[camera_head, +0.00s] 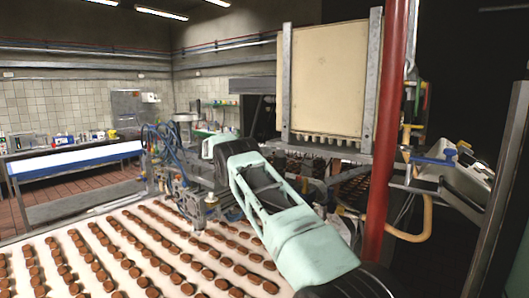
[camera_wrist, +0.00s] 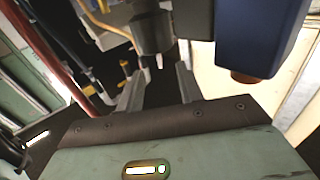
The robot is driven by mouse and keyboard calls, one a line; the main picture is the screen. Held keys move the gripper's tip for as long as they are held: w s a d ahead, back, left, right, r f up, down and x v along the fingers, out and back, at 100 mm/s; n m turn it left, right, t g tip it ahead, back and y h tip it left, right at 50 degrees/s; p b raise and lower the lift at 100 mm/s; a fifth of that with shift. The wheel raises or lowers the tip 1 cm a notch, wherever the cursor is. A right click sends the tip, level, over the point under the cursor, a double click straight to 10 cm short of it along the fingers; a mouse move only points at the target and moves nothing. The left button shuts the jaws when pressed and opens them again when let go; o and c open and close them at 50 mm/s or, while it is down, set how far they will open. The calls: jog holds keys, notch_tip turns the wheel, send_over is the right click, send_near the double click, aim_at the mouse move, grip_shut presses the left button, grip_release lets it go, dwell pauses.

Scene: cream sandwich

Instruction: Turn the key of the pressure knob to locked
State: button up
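In the wrist view my gripper (camera_wrist: 158,84) is open, with its two grey fingers apart and nothing held between them. A grey cylindrical part (camera_wrist: 152,30) is beyond the fingertips, near the top middle, with a small pale tip below it. It may be the pressure knob, but I cannot tell for sure, and I cannot make out the key or its position. In the head view my mint-green arm reaches from the lower right toward the machine. It hides the gripper and the spot in front of it.
A blue box-shaped part (camera_wrist: 255,35) is close at the right of the fingers. A red post (camera_head: 390,130) stands right of my arm. A conveyor (camera_head: 130,255) with rows of brown biscuits spreads at the lower left. A cream panel (camera_head: 328,80) rises behind.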

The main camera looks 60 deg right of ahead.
jog(key=shift+o, duration=0.9)
jog(key=shift+w+d+r, duration=0.1)
jog(key=shift+d+r, duration=0.1)
jog(key=shift+d, duration=0.05)
jog(key=w+d+r+n+t+h, duration=0.25)
jog(key=d+r+t+h, duration=0.2)
jog(key=r, duration=0.25)
jog(key=w+d+r+n+t+h, duration=0.2)
jog(key=w+d+r+t+h, duration=0.2)
jog(key=d+r+h, duration=0.15)
jog(key=w+a+r+n+t+y+b, duration=0.1)
jog(key=w+r+n+t, duration=0.45)
jog(key=t, duration=0.35)
jog(key=w+r+n+t+y+b, duration=0.1)
jog(key=w+r+n+t, duration=0.3)
jog(key=r+n+t, duration=0.4)
jog(key=g+y+b, duration=0.1)
jog(key=g+y, duration=0.7)
jog(key=y, duration=0.6)
send_over(280, 155)
jog(key=s+a, duration=0.3)
jog(key=a, duration=0.2)
notch_tip(280, 155, down, 9)
jog(key=p+x, duration=0.4)
jog(key=x, duration=1.2)
jog(key=shift+d+f+p, duration=0.2)
jog(key=shift+f+p, duration=0.1)
jog(key=shift+f, duration=0.05)
